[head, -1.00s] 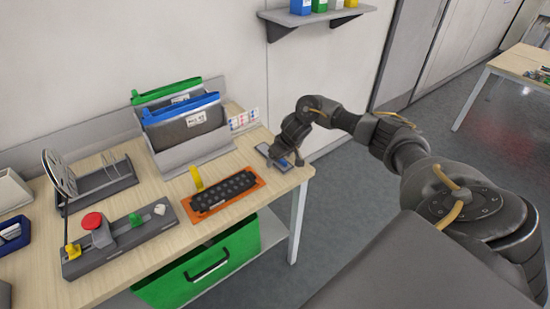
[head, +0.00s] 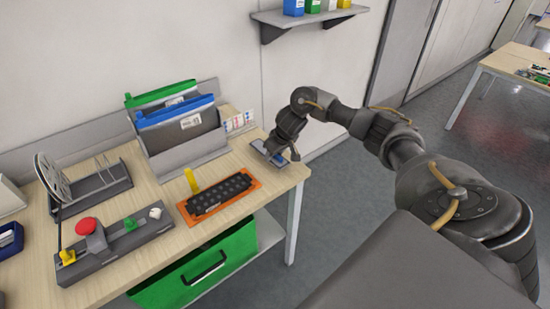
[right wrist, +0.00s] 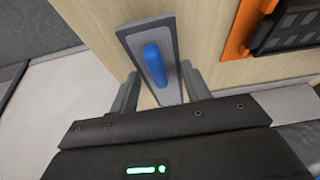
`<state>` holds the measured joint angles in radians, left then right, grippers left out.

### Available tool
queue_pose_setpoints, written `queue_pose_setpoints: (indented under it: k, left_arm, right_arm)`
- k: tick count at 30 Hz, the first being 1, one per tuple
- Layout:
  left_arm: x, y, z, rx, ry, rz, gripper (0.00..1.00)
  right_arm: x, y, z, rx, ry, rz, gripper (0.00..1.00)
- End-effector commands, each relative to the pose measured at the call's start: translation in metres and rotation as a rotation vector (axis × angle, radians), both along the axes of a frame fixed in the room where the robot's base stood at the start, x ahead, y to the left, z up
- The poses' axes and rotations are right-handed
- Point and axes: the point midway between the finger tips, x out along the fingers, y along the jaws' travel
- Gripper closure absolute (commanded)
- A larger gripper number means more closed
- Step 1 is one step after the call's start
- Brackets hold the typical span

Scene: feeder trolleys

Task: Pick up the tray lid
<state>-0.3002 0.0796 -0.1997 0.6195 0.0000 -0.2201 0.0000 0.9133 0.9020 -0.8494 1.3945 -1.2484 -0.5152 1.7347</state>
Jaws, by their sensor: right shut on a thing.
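The tray lid (right wrist: 171,40) is a flat grey plate with a rounded blue handle (right wrist: 154,65). In the head view the lid (head: 258,147) shows at the table's right back corner, partly hidden by my right gripper (head: 283,154). In the right wrist view, the fingers of my right gripper (right wrist: 160,86) stand on both sides of the lid, and the gripper is shut on it. I cannot tell whether the lid is resting on the table or just clear of it. My left gripper is not in view.
On the wooden table, an orange tray (head: 254,184) with a black block and a yellow post stands left of my gripper. A grey folder rack (head: 190,153) is behind it. The right table edge is close to the lid. A wall shelf (head: 310,17) hangs above.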

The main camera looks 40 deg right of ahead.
Motion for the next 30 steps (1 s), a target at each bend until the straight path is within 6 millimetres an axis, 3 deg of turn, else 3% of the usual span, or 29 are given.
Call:
queue_pose_setpoints:
  k: [9,15,19,30]
  left_arm:
    - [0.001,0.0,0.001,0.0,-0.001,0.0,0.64]
    - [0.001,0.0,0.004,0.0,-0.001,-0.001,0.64]
    - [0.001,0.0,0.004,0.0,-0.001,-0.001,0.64]
    - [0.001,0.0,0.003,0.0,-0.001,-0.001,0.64]
  right_arm:
    - [-0.057,-0.006,0.07,-0.008,-0.003,0.003,0.75]
    - [-0.103,-0.008,0.087,-0.006,-0.001,0.003,0.75]
    - [-0.123,-0.009,0.096,-0.004,-0.001,0.002,0.75]
    - [-0.14,-0.009,0.103,-0.001,0.0,0.0,0.75]
